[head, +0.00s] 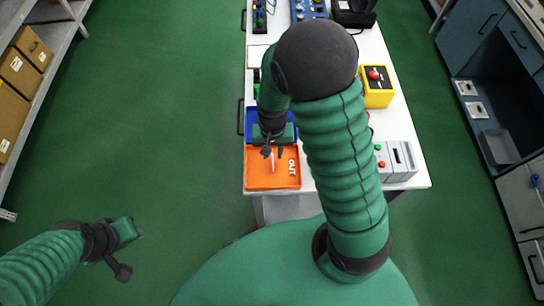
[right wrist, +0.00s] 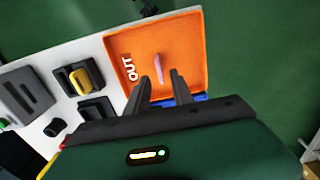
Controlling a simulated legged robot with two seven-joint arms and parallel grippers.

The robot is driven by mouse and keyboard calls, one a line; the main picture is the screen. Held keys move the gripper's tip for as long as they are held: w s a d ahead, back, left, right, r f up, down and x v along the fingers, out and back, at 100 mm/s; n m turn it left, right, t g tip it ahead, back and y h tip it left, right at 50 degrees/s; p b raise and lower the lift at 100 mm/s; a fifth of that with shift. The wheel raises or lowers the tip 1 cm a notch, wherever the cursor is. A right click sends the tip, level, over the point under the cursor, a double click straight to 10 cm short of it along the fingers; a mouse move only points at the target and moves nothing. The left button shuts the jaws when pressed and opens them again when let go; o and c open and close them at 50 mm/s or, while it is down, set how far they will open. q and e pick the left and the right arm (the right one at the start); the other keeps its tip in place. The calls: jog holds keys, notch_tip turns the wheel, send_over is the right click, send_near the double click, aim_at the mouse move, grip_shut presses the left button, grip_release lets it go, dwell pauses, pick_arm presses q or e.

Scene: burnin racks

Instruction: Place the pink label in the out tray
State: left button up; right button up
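The pink label (head: 273,161) shows as a thin strip over the floor of the orange out tray (head: 260,178), which is marked OUT. In the right wrist view the label (right wrist: 160,64) appears between and just beyond my fingertips, with gaps on both sides. I cannot tell whether it lies flat or stands tilted. My right gripper (head: 272,152) is over the tray's far part, pointing down; in the right wrist view its fingers (right wrist: 161,76) are apart. My left gripper (head: 131,252) is open and empty over the green floor at lower left.
A blue tray (head: 250,126) sits directly behind the out tray. A grey box with buttons (head: 399,162) and a yellow box with a red button (head: 377,86) stand to the right on the white table (head: 401,125). Shelves with cartons (head: 22,72) are at far left.

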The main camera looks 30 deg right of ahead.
jog(key=s+a+r+n+t, duration=0.2)
jog(key=s+a+r+n, duration=0.2)
jog(key=r, duration=0.5)
jog(key=shift+s+a+r+n+t, duration=0.2)
jog(key=shift+a+r+n+t, duration=0.1)
jog(key=shift+n, duration=0.9)
jog(key=shift+s, duration=0.15)
